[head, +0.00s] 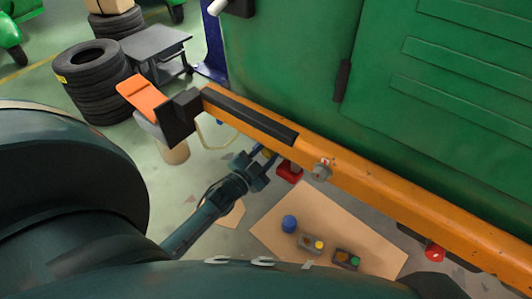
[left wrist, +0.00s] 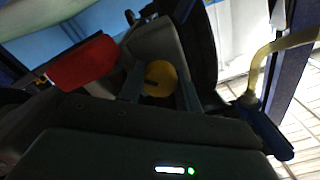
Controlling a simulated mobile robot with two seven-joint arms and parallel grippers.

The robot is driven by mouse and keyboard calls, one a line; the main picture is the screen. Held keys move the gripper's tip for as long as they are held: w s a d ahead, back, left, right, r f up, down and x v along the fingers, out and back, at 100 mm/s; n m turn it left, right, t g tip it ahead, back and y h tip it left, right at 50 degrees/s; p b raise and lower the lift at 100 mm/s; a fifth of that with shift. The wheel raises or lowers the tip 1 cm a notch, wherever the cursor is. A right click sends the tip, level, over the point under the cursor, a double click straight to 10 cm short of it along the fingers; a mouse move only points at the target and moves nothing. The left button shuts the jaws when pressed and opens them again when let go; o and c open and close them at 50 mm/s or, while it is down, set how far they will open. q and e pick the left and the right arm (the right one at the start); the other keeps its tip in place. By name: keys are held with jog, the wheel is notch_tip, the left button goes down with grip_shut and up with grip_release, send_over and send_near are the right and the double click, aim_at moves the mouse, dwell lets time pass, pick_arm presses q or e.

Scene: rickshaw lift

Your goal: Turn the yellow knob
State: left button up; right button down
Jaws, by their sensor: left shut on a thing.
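The yellow knob (left wrist: 160,78) is round, with a dark slot-like mark, and shows in the left wrist view. It sits between the two fingers of my left gripper (left wrist: 161,92), which is shut on it. In the head view my left gripper (head: 264,160) reaches in beside and below the orange beam (head: 400,190). The knob itself cannot be made out there. My right gripper is not in view.
A red part (head: 289,172) stands below the beam near my left gripper. A blue handle (left wrist: 266,132) with a pale yellow tube (left wrist: 270,55) is right of the knob. A floor board (head: 280,215) holds small button boxes and a blue cylinder (head: 289,223). Tires (head: 95,80) stand at left.

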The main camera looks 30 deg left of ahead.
pick_arm(q)
jog(key=o, duration=1)
jog(key=s+p, duration=0.2)
jog(key=s, duration=1.1)
jog(key=shift+a+f, duration=0.15)
jog(key=shift+a, duration=0.2)
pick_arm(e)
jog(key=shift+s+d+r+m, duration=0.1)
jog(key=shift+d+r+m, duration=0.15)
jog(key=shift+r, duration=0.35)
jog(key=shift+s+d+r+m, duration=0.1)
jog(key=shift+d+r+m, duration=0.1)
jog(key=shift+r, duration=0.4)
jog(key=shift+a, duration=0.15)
